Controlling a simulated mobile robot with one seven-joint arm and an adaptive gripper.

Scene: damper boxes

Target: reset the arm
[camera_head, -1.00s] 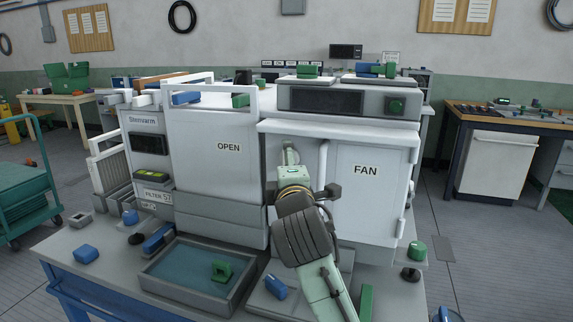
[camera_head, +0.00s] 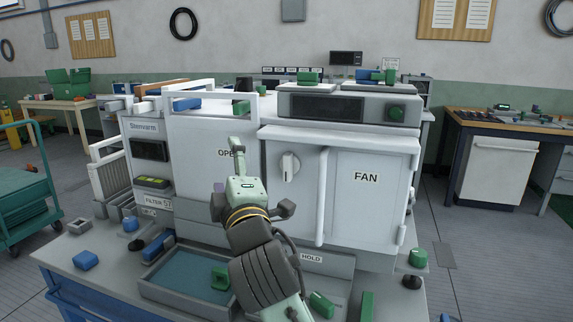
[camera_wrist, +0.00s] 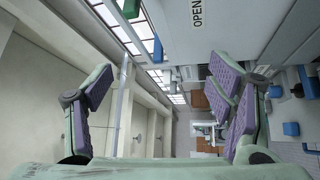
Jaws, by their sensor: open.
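My gripper (camera_head: 237,148) is in front of the white OPEN panel (camera_head: 190,150) in the head view, left of the white knob (camera_head: 290,166), and covers part of the OPEN label. In the wrist view my gripper (camera_wrist: 160,88) has its two purple-padded fingers spread wide, with nothing between them. The OPEN label (camera_wrist: 197,12) shows at the top of that view. My arm rises from the lower middle of the head view and hides part of the bench front.
The FAN door (camera_head: 368,210) with its vertical handle is to the right. A grey tray (camera_head: 165,293) with a green block (camera_head: 220,277) lies left of my arm. Several blue and green blocks lie on the bench (camera_head: 60,245). A green cart (camera_head: 25,200) stands left.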

